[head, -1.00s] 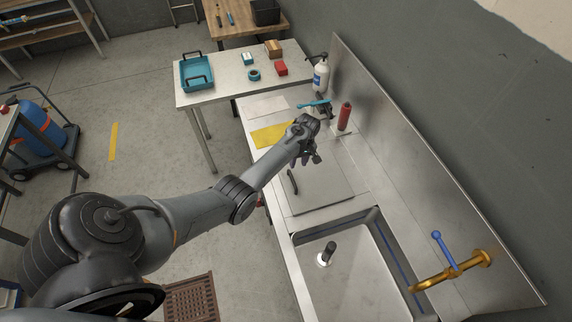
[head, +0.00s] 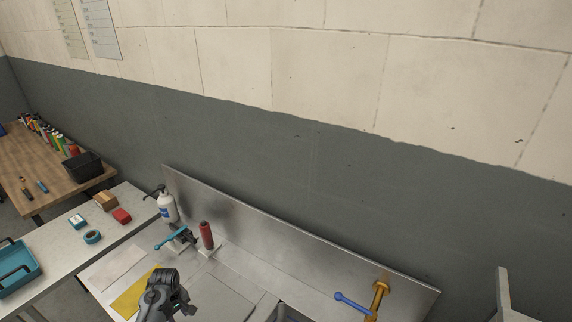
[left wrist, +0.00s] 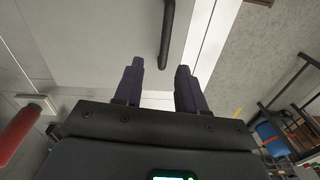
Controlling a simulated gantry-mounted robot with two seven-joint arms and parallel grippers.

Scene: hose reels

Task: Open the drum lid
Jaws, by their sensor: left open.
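The lid is a flat grey metal plate set in the counter. In the left wrist view the lid (left wrist: 100,35) fills the upper left, and its dark bar handle (left wrist: 166,38) lies ahead of the gap between my fingers, apart from them as far as I can see. My left gripper (left wrist: 158,70) is open and empty. In the head view my left gripper (head: 165,300) is at the bottom edge over the counter, its fingertips not clear. Only part of the lid (head: 243,304) shows there; its handle is hidden. My right gripper is not in view.
A red cylinder (head: 206,236), a blue-handled clamp (head: 178,238) and a white pump bottle (head: 167,207) stand behind the gripper. A brass tap (head: 378,298) with a blue lever is at the right. The metal backsplash (head: 290,250) bounds the counter.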

